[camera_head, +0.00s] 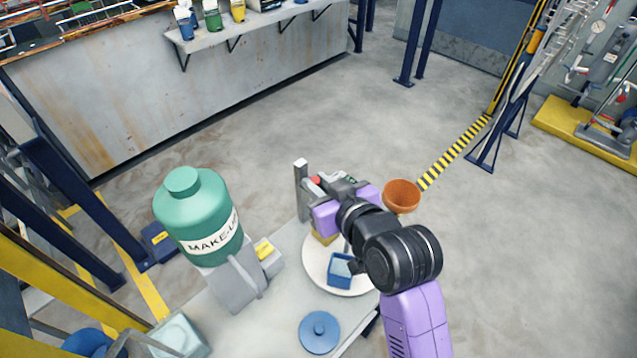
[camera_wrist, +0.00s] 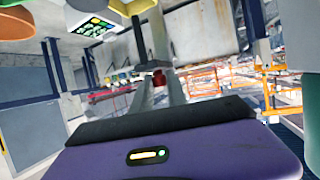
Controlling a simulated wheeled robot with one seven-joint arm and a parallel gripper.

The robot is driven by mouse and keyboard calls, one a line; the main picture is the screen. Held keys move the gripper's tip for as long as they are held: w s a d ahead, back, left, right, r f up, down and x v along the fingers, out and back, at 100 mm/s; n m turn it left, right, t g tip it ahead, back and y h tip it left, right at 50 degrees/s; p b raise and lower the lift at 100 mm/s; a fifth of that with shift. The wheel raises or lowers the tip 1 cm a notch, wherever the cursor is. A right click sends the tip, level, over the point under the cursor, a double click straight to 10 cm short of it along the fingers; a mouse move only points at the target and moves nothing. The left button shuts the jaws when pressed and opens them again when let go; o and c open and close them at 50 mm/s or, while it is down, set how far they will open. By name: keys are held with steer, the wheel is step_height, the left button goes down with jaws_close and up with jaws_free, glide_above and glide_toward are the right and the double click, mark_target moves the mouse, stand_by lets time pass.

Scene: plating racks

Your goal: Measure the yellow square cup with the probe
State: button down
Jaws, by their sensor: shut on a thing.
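A yellow thing, likely the yellow square cup (camera_head: 322,239), shows only in part under my gripper, at the back edge of a round white plate (camera_head: 318,279). A blue square cup (camera_head: 340,281) stands on the plate in front of it. My gripper (camera_head: 336,186) is above the back of the plate. In the wrist view my gripper (camera_wrist: 158,82) is shut on a dark piece with a thin rod, which looks like the probe (camera_wrist: 138,40). Its tip is not clearly visible, and I cannot tell whether it touches a cup.
A green make-up tank (camera_head: 190,205) stands left of the plate. A blue round lid (camera_head: 319,333) lies in front, and an orange bowl (camera_head: 402,195) is right of my gripper. A pale post (camera_head: 301,190) rises close left. A panel with lit buttons (camera_wrist: 98,27) shows in the wrist view.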

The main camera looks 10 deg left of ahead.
steer(key=shift+r, duration=0.25)
steer(key=c, duration=1.3)
jaws_free()
steer(key=b+v, duration=0.1)
steer(key=v, duration=0.6)
steer(key=shift+s+d, duration=0.2)
steer(key=shift+s, duration=0.1)
steer(key=shift+r, duration=0.2)
